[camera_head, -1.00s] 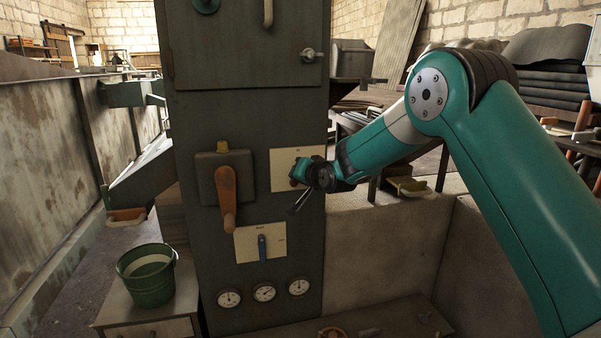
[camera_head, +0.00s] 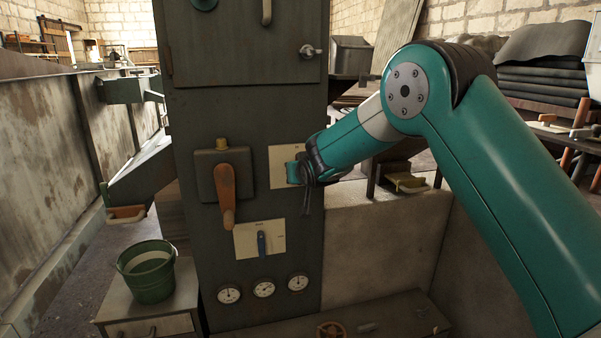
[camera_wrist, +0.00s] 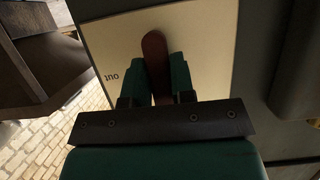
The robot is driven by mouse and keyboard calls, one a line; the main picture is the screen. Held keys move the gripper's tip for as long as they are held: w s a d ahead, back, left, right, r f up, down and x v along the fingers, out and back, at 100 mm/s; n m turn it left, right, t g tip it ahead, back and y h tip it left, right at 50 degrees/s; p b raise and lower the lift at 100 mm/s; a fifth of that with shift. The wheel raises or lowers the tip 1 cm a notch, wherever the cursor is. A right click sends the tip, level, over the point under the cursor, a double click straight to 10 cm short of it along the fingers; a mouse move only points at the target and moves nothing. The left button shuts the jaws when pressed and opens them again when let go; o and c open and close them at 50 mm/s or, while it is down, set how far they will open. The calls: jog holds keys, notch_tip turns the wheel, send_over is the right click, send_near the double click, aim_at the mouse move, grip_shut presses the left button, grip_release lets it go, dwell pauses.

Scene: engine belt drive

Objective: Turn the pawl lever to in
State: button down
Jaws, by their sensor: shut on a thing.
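The pawl lever (camera_wrist: 153,48) is a reddish-brown handle in front of a cream plate (camera_wrist: 208,45) in the wrist view. Its length runs nearly up and down the picture there. My gripper (camera_wrist: 155,78) is shut on it, with one teal finger on each side. An upside-down word that looks like "out" is printed to the left of the lever; no other word shows there. In the head view, my gripper (camera_head: 294,172) is at the upper cream plate (camera_head: 281,156) on the cabinet's right side and hides the lever.
The grey cabinet (camera_head: 250,105) carries an orange-brown crank handle (camera_head: 227,195) left of my gripper. Below are a blue lever (camera_head: 262,244) on another plate and a row of gauges (camera_head: 264,289). A green bucket (camera_head: 149,280) stands at lower left. A bench (camera_head: 400,322) lies below.

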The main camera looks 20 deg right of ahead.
dwell(0.4)
jog(key=c, duration=1)
grip_release()
jog(key=shift+s, duration=0.1)
jog(key=v, duration=1.7)
jog(key=shift+r, duration=0.1)
